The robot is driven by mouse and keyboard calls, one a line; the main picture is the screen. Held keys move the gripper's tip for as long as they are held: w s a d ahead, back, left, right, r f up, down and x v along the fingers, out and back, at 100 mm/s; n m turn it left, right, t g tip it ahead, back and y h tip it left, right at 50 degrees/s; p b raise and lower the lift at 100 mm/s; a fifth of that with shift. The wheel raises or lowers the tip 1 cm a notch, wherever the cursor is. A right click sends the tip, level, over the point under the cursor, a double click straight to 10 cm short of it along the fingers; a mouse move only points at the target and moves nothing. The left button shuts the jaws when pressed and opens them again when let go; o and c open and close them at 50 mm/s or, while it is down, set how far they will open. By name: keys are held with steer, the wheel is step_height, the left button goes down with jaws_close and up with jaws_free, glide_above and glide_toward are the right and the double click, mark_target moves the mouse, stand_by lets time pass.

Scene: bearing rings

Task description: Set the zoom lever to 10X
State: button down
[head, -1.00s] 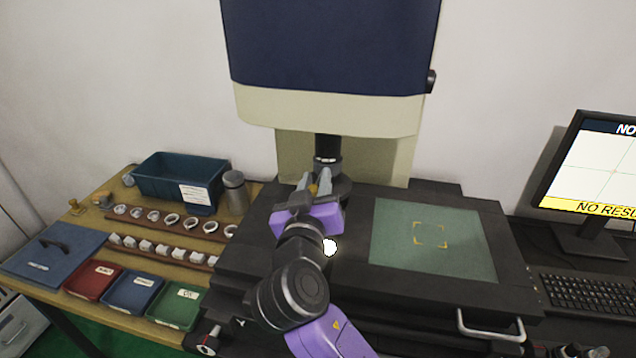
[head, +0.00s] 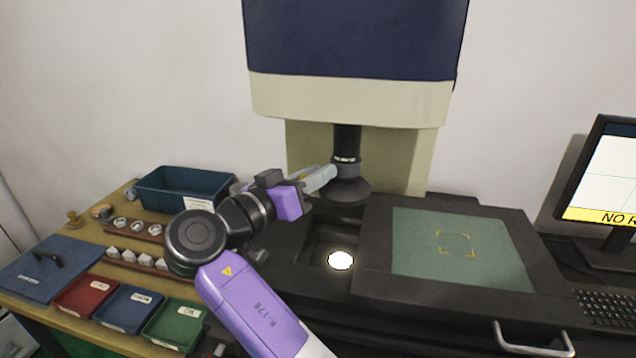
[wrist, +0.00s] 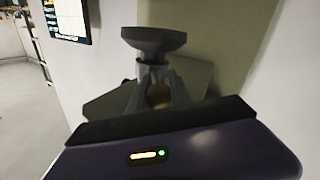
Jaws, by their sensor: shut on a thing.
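The microscope's black lens column (head: 346,142) hangs under the beige and blue housing, with a flared dark ring (head: 345,191) at its lower end. My gripper (head: 327,176) reaches in from the left at the column, just above the flared ring. In the wrist view my gripper (wrist: 158,88) has its grey fingers closed around a brass-coloured knob (wrist: 158,96), which looks like the end of the zoom lever. The flared ring also shows there beyond the fingertips (wrist: 153,40). The fingers mostly hide the lever in the head view, and I cannot read any zoom marks.
A bright round light (head: 341,260) lies in the recess below the lens. The green stage plate (head: 415,255) is to the right, the monitor (head: 607,175) further right. Left are a blue bin (head: 165,190), several rings and small trays (head: 85,297).

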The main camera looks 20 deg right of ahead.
stand_by(0.4)
steer(key=c, duration=1.2)
jaws_free()
steer(key=shift+w, duration=0.1)
steer(key=b+v, duration=0.1)
steer(key=v, duration=0.6)
steer(key=shift+a, duration=0.4)
